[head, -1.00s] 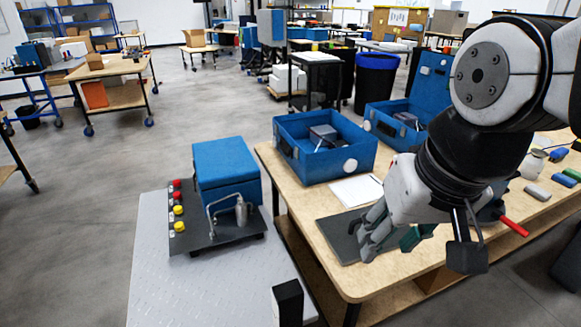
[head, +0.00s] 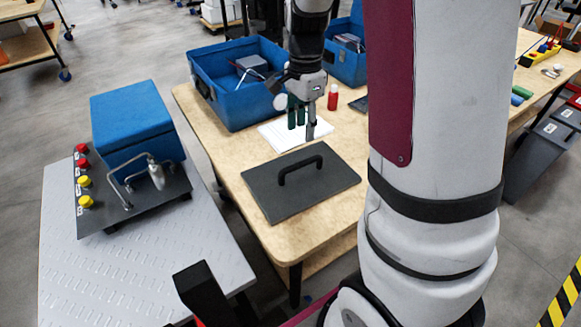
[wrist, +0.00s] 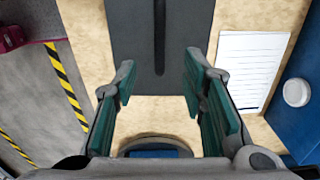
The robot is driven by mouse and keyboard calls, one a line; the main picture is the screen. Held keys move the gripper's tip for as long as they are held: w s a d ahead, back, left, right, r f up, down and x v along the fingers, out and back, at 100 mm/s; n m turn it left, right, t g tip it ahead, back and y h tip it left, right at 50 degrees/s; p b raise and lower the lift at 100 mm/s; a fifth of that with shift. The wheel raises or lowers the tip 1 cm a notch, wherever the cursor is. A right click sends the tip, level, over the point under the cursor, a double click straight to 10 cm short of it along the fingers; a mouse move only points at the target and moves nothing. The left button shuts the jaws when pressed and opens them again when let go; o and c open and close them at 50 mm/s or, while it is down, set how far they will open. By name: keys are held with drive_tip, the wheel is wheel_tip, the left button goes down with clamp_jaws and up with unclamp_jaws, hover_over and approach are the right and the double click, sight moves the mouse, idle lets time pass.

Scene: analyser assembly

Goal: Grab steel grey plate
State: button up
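The steel grey plate (head: 325,187) lies flat on the wooden table, with a black bar handle (head: 300,170) standing up from its middle. In the wrist view the plate (wrist: 190,25) shows at the top, with the handle (wrist: 160,35) running lengthwise along it. My gripper (head: 303,130) hangs fingers down beside the plate's far edge, over the white paper, apart from the handle. In the wrist view my gripper (wrist: 161,78) has its two green-padded fingers spread wide, with nothing between the pads.
A white paper sheet (head: 265,135) lies behind the plate. A blue bin (head: 225,105) stands beyond it, with a red bottle (head: 333,97) to the right. At left, a blue-boxed device (head: 130,120) sits on a grey metal platform (head: 100,275). The table is clear around the plate's near side.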

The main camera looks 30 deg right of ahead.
sight(301, 162)
wheel_tip(301, 162, down, 13)
drive_tip(key=shift+b, duration=1)
clamp_jaws()
